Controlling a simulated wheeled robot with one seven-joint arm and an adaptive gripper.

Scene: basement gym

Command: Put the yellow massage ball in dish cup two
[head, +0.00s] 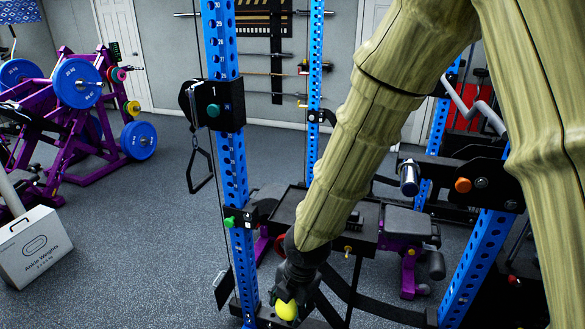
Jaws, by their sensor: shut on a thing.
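The yellow massage ball (287,310) is at the bottom of the head view, held between the dark fingers of my gripper (290,299). My gripper points downward and is shut on the ball, just right of the foot of a blue rack upright (240,262). The gripper covers part of the ball. I cannot make out dish cup two in this view. A black surface (265,316) shows low beside the ball, and I cannot tell whether the ball touches it.
A second blue upright (479,266) stands at right, with a bench (405,223) behind my arm. A black box marked 1 (212,106) is on the left upright. A white ankle-weights box (38,247) sits at left. The floor (150,235) between is clear.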

